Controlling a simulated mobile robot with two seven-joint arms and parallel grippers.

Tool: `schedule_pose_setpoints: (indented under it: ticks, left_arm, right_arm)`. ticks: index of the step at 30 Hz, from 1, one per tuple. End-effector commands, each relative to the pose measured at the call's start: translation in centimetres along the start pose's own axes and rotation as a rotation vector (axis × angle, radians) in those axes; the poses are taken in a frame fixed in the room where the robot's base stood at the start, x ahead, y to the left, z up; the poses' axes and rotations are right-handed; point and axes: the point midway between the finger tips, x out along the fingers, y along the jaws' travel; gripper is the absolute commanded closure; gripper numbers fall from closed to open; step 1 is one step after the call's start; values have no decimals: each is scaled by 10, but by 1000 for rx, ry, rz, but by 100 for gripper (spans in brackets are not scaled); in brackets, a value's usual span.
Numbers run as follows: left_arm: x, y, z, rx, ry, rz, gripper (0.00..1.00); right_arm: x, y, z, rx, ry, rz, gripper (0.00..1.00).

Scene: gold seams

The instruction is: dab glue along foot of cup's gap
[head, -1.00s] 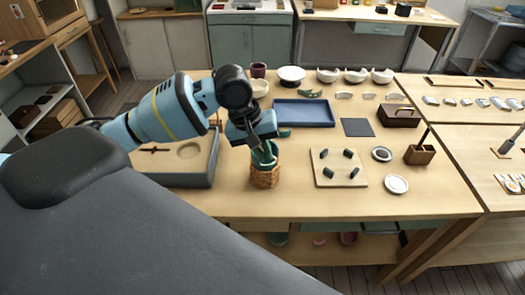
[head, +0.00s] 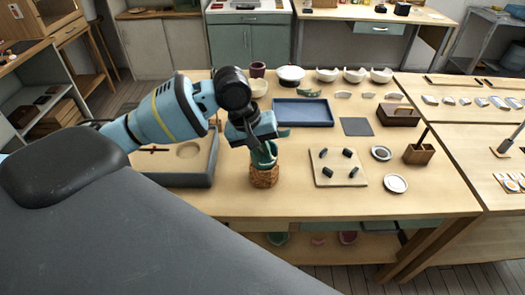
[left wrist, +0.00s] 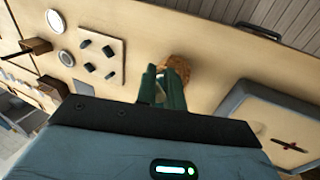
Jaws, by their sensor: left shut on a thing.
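The green cup (head: 268,157) stands in a round woven brown holder (head: 264,178) at the front middle of the table. My left gripper (head: 257,146) points down at the cup's top from the upper left and covers part of it. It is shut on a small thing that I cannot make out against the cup. In the left wrist view, green upright shapes (left wrist: 176,92) rise beyond the dark gripper edge, with the holder (left wrist: 178,65) behind them. The gap's foot and any glue are too small or hidden to tell. My right gripper is not in view.
A grey-rimmed tray (head: 205,179) is close on the left. A board with small dark blocks (head: 323,180), two round dishes (head: 396,184) and a wooden tool holder (head: 419,154) stand to the right. A blue tray (head: 304,112) lies behind. The table's front strip is clear.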

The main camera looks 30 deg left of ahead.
Motion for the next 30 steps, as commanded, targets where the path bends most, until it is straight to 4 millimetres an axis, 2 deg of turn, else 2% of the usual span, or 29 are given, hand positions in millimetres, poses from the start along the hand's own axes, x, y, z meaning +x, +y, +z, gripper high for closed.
schedule_pose_setpoints:
  ticks: [17, 30]
  left_arm:
    - [-5, 2, 0, 0, 0, 1, 100]
    - [-29, 10, -1, 1, 1, 2, 100]
  right_arm:
    - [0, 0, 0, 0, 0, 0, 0]
    - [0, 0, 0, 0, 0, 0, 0]
